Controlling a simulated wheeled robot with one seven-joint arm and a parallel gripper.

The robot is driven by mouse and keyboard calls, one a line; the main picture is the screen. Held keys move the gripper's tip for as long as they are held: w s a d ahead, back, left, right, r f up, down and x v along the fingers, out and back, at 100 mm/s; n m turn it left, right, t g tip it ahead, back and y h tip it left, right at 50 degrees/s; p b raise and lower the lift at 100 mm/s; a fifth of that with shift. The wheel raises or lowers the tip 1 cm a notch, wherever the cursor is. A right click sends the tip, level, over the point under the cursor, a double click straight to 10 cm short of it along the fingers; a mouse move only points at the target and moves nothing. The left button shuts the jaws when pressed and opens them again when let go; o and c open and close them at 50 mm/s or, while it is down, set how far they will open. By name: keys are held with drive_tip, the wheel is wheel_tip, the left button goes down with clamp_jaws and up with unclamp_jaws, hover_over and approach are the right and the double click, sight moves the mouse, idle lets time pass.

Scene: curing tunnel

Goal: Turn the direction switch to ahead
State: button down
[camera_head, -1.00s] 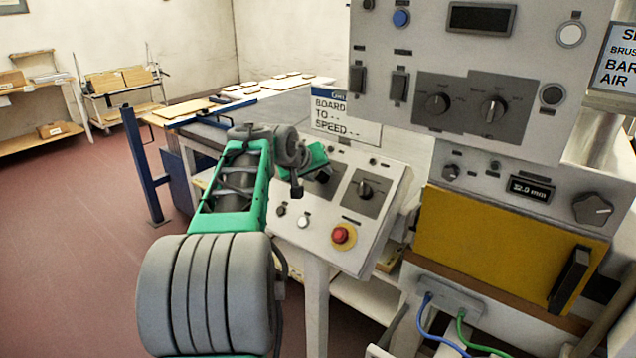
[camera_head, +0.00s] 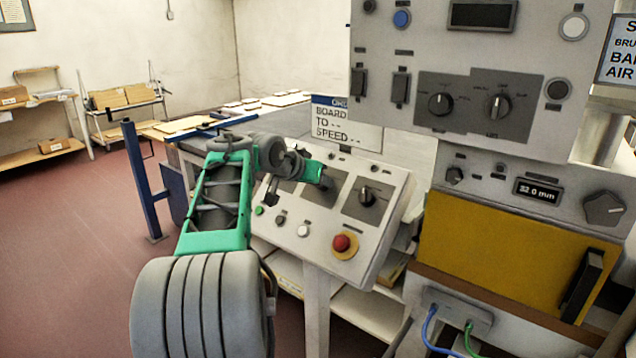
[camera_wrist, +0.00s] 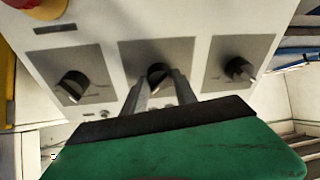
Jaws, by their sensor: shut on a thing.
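The sloped grey control panel (camera_head: 310,235) carries three dark rotary switches in a row, with labels too small to read. In the wrist view, the fingers of my gripper (camera_wrist: 158,84) are shut on the middle switch (camera_wrist: 158,72), one on each side of its knob. The left switch (camera_wrist: 72,87) and the right switch (camera_wrist: 238,69) stand free in that view. In the head view my green gripper body (camera_head: 314,172) hides the middle knob. The labels do not show which switch is the direction switch.
A red emergency button (camera_head: 341,243) sits on the panel's lower edge, near small push buttons (camera_head: 303,231). An upright cabinet (camera_head: 480,70) with more knobs and a yellow door (camera_head: 490,245) stands at the right. A sign (camera_head: 345,122) is behind the panel.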

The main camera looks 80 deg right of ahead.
idle(0.3)
drive_tip(key=c, duration=1)
unclamp_jaws()
drive_tip(key=v, duration=0.7)
drive_tip(key=shift+a+r, duration=0.25)
drive_tip(key=shift+a, duration=0.05)
drive_tip(key=shift+w, duration=0.1)
